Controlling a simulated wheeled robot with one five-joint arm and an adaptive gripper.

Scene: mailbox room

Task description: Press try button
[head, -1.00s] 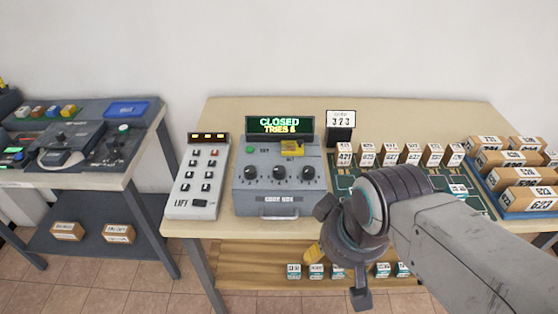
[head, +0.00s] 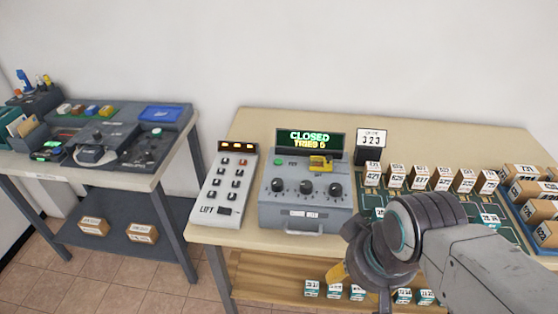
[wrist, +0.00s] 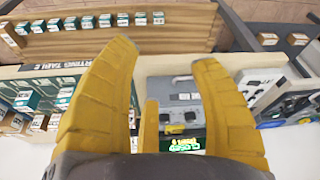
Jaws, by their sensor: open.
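The grey code box (head: 305,208) stands on the table with three black dials, a small round green button (head: 278,163) and a yellow part (head: 320,163) on top. The labels beside these are too small to read surely. Its screen (head: 310,143) reads CLOSED in green above a yellow line about tries. My gripper (head: 338,272) hangs in front of the table, below and right of the box, touching nothing that I can see. In the wrist view my gripper (wrist: 163,72) has its yellow fingers spread and empty. The box (wrist: 182,98) shows between them, upside down.
A keypad marked LIFT (head: 225,185) stands close left of the box. A number sign (head: 371,141), a row of small boxes (head: 442,178) and a blue tray (head: 520,215) are on the right. A lower shelf (head: 265,275) lies under the tabletop.

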